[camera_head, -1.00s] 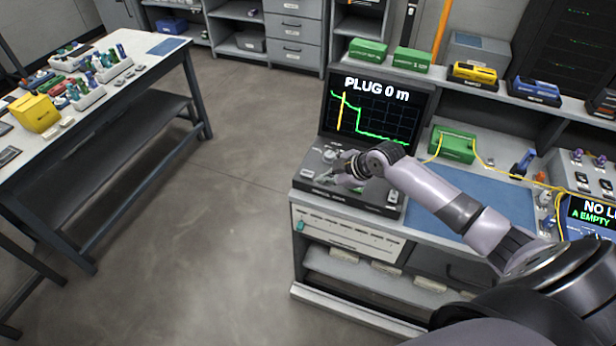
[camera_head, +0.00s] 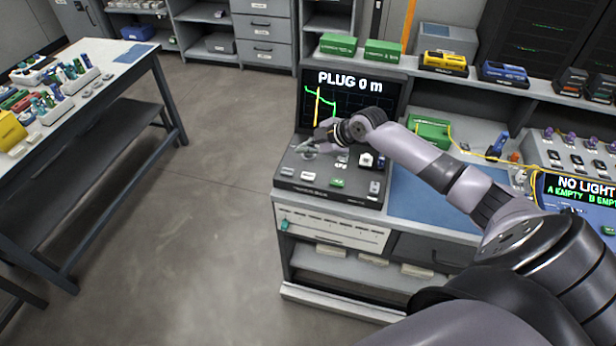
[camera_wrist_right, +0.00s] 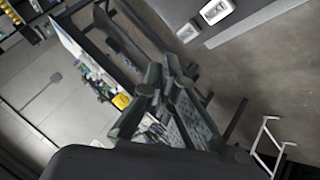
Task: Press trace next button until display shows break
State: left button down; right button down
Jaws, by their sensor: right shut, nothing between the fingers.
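The trace display (camera_head: 350,104) stands upright at the back of its console and reads "PLUG 0 m" over a green trace with an orange marker. The console's sloped panel (camera_head: 328,193) carries several buttons, among them a green one (camera_head: 337,183) and white ones (camera_head: 308,174). I cannot read which is trace next. My right gripper (camera_head: 306,147) is over the upper left of the panel, below the display. My left gripper is not in view.
A blue mat (camera_head: 432,197) lies right of the console. A second device (camera_head: 583,190) reads "NO LIGHT". Green boxes (camera_head: 338,44) sit on the shelf above. A side table (camera_head: 122,60) stands at the left, with open floor between.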

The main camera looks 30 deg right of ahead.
aim_at(307, 178)
notch_tip(307, 178, down, 8)
jog(key=b, duration=0.5)
jog(key=shift+r, duration=0.15)
jog(key=shift+b, duration=0.35)
dwell(0.7)
jog(key=shift+f, duration=0.4)
jog(key=shift+f+b, duration=0.5)
jog(key=shift+b, duration=0.1)
dwell(0.4)
jog(key=shift+r, duration=0.1)
jog(key=shift+r+p, duration=0.7)
jog(key=shift+r, duration=0.1)
notch_tip(307, 178, up, 5)
jog(key=p, duration=0.4)
jog(key=shift+r, duration=0.1)
